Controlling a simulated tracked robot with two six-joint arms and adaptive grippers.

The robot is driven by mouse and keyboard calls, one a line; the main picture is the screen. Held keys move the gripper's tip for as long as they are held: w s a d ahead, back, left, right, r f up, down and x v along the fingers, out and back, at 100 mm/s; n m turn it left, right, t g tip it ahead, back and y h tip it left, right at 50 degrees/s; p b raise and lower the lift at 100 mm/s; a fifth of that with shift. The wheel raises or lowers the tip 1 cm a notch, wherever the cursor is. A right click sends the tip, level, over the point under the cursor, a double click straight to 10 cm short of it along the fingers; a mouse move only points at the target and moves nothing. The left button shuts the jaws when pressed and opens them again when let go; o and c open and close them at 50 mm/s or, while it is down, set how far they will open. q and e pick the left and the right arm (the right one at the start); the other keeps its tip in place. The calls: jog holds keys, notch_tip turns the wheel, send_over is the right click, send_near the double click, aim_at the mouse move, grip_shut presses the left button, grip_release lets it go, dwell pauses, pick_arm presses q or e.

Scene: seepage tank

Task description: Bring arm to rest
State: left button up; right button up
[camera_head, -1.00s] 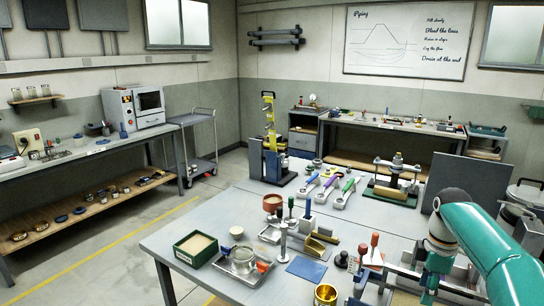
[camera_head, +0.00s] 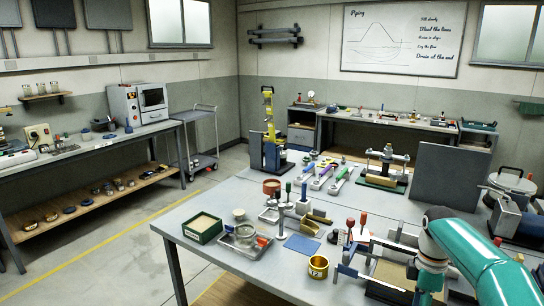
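My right arm (camera_head: 470,258) comes in from the lower right, a teal link with a pale joint. Its wrist part hangs down to the bottom edge of the picture, and the fingers of its gripper do not show. My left arm and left gripper are out of the picture. The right arm's lower part is over the front right of the grey table (camera_head: 215,243), in front of a metal frame (camera_head: 405,250). I cannot tell whether it touches anything.
A green box of sand (camera_head: 203,228), a metal tray (camera_head: 243,240), a blue plate (camera_head: 302,243) and a gold cup (camera_head: 318,267) sit on the near table. A dark upright panel (camera_head: 447,185) stands behind the arm. Floor is clear at left.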

jog(key=s+a+f+g+y, duration=0.1)
jog(key=s+a+f+g, duration=0.1)
jog(key=s+a+f, duration=0.6)
jog(key=s+a+f+g+y, duration=0.1)
jog(key=s+a+f, duration=0.3)
jog(key=f, duration=0.8)
jog(key=s+a+f+m+t+y, duration=0.1)
jog(key=s+a+f+m+t, duration=0.1)
jog(key=s+a+f+m, duration=0.2)
jog(key=s+a+f+m+t, duration=0.3)
jog(key=s+a+f+m, duration=0.2)
jog(key=s+m, duration=0.6)
jog(key=shift+a+m+y, duration=0.4)
jog(key=shift+a, duration=0.4)
